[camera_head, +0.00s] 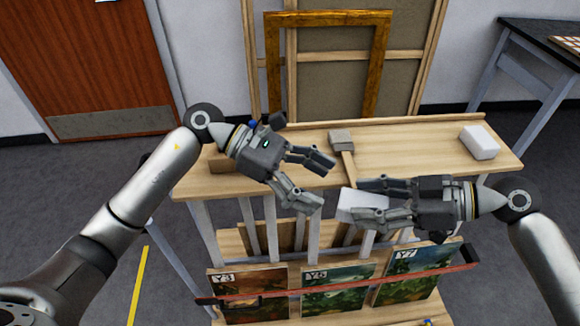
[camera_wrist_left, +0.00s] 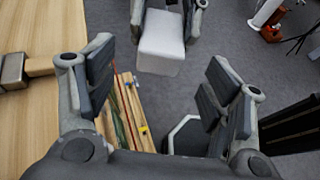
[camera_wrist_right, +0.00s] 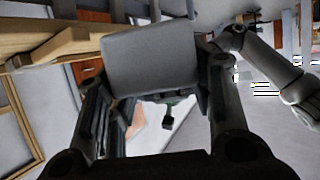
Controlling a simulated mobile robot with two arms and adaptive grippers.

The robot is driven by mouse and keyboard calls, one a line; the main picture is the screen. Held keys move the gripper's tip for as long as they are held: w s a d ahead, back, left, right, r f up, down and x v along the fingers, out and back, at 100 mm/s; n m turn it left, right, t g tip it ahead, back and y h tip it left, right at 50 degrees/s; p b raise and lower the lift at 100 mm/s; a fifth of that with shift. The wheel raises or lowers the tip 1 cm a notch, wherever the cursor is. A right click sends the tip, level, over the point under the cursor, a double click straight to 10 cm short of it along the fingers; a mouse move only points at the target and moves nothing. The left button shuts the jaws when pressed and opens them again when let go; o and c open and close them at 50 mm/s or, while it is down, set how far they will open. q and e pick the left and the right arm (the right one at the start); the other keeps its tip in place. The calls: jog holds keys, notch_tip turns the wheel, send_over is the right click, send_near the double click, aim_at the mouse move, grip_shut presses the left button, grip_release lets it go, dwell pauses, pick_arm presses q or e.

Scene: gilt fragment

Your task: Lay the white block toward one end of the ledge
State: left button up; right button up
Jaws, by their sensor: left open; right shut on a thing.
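My right gripper (camera_head: 366,204) is shut on a white block (camera_head: 357,206), held in front of the ledge's front edge. The held block also shows in the left wrist view (camera_wrist_left: 161,45) and fills the upper middle of the right wrist view (camera_wrist_right: 150,60), where it looks grey in shade. The ledge (camera_head: 410,150) is a pale wooden shelf top. A second white block (camera_head: 480,142) lies near its right end. My left gripper (camera_head: 317,183) is open and empty over the ledge's front edge, left of the held block and apart from it.
A mallet (camera_head: 341,141) lies on the ledge, its handle toward the front. A wooden piece (camera_head: 220,160) sits at the left end, partly behind my left gripper. A gilt frame (camera_head: 274,60) stands behind. Paintings (camera_head: 335,290) stand below. The ledge is clear between mallet and second block.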

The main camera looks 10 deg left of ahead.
aim_at(349, 198)
pick_arm(q)
jog(key=shift+x, duration=1.7)
jog(key=c, duration=1.1)
pick_arm(e)
jog(key=o, duration=0.9)
jog(key=shift+o, duration=0.2)
